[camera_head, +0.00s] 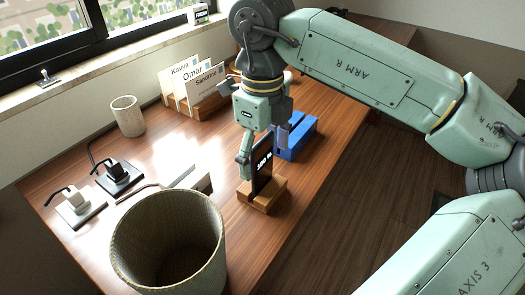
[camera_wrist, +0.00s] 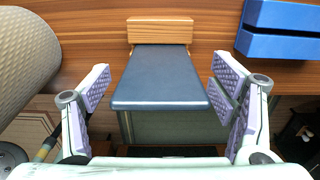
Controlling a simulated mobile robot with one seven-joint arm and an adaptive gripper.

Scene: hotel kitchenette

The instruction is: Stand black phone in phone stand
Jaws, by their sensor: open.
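The black phone (camera_head: 262,167) stands upright, tilted slightly, in the wooden phone stand (camera_head: 262,197), with a lit clock display on its face. In the wrist view the phone (camera_wrist: 158,78) shows as a dark slab with its lower end at the wooden stand (camera_wrist: 160,31). My gripper (camera_head: 264,146) is at the phone's upper part. Its pads sit on either side of the phone in the wrist view (camera_wrist: 162,80), open, with gaps between pads and phone. The slot is largely hidden by the phone.
A blue stand (camera_head: 297,139) is close behind my gripper. A woven basket (camera_head: 168,240) stands at the front left of the desk. A card holder (camera_head: 208,105), a cup (camera_head: 127,116) and two plugged chargers (camera_head: 117,177) are farther left. The desk's right edge is close.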

